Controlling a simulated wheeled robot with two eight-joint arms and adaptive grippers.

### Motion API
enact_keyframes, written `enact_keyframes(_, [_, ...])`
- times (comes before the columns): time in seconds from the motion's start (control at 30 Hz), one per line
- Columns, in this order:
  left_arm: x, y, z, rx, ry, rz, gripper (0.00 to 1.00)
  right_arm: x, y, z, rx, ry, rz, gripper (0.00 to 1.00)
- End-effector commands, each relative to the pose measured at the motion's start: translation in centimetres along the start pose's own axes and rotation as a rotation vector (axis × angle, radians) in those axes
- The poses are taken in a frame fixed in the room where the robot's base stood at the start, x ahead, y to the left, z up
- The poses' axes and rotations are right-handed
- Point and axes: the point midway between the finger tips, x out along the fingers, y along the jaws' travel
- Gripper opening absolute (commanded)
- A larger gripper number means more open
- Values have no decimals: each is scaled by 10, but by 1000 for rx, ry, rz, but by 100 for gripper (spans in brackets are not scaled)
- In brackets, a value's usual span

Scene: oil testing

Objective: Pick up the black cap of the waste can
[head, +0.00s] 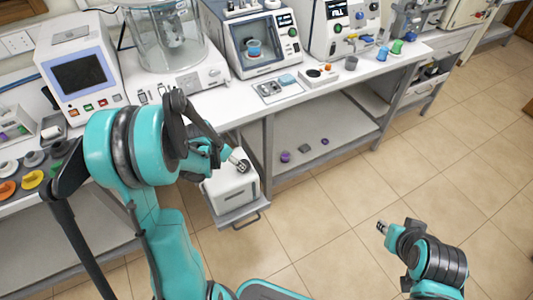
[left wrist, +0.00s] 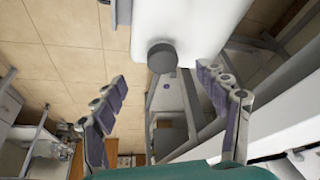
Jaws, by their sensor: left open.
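The white waste can (head: 232,190) stands low beside the bench in the head view. Its black cap (left wrist: 162,56) is a short dark cylinder on the white can body (left wrist: 190,25) in the left wrist view. In the head view the cap (head: 244,166) shows just past my left gripper (head: 222,152). In the left wrist view my left gripper (left wrist: 160,76) is open and empty, its fingers spread on either side of the cap and apart from it. My right gripper (head: 384,228) is over the floor at right, small, its opening unclear.
The can rests on a grey pulled-out tray (head: 243,214) with a handle. The white bench (head: 230,105) with instruments runs behind it, with a bench leg (head: 267,150) close to the can's right. A purple item (head: 285,156) lies on the lower shelf. Tiled floor is clear in front.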

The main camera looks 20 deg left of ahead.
Motion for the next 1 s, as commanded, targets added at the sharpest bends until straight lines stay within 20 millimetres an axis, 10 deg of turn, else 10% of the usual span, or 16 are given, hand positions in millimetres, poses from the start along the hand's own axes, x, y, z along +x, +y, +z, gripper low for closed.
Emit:
enact_keyframes(0.73, [85,-8,-2,13,-2,11,74,28,0,20,0,0,0,31])
enact_keyframes(1.0, [87,-8,-3,13,-2,11,71,28,0,20,0,0,0,31])
